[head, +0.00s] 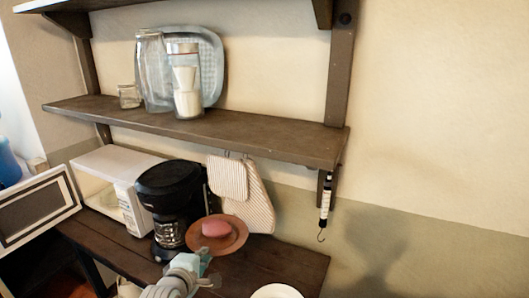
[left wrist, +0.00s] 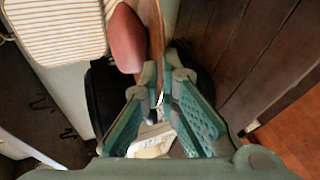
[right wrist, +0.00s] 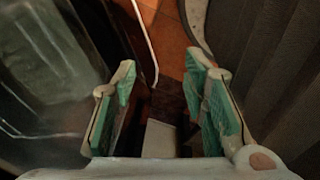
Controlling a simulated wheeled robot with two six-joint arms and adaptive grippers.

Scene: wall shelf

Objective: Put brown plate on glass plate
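The brown plate (head: 234,243) is held up in front of the coffee maker, with a reddish-pink oval item (head: 216,229) on it. My left gripper (head: 198,262) is at its near edge. In the left wrist view, the brown plate (left wrist: 157,25) shows nearly edge-on, and the left fingertips (left wrist: 163,78) are close together on its rim. The pink item (left wrist: 126,40) is beside it. A pale bluish, square plate (head: 211,65) leans against the wall on the shelf; I cannot tell whether it is the glass plate. My right gripper (right wrist: 168,82) is open and empty, outside the head view.
A wooden wall shelf (head: 250,141) holds glassware (head: 152,70) and a white-filled container (head: 187,100). Below are a black coffee maker (head: 168,190), a white microwave (head: 110,175) and hanging striped cloths (head: 254,205). A white round dish (head: 276,291) shows at the bottom edge.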

